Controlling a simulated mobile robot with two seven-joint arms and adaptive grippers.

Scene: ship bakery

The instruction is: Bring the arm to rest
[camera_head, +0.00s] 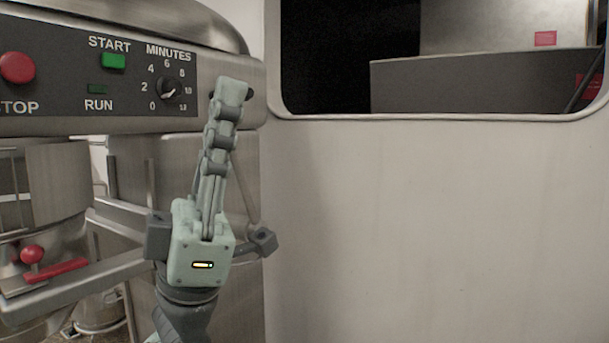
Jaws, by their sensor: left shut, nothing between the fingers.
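My left gripper (231,95) is in the middle left of the head view, pointing up. Its fingers are together with nothing between them. The fingertips are in front of the right end of the mixer's control panel (125,77), just right of the minutes dial (169,88). I cannot tell whether they touch the panel. The dial's pointer sits towards the right side of its scale. My right gripper is not in view.
The steel mixer (133,20) fills the left side, with a red stop button (16,67), a green start button (113,61) and a red-knobbed lever (32,254). A pale wall (430,220) with a window opening (325,55) takes up the right.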

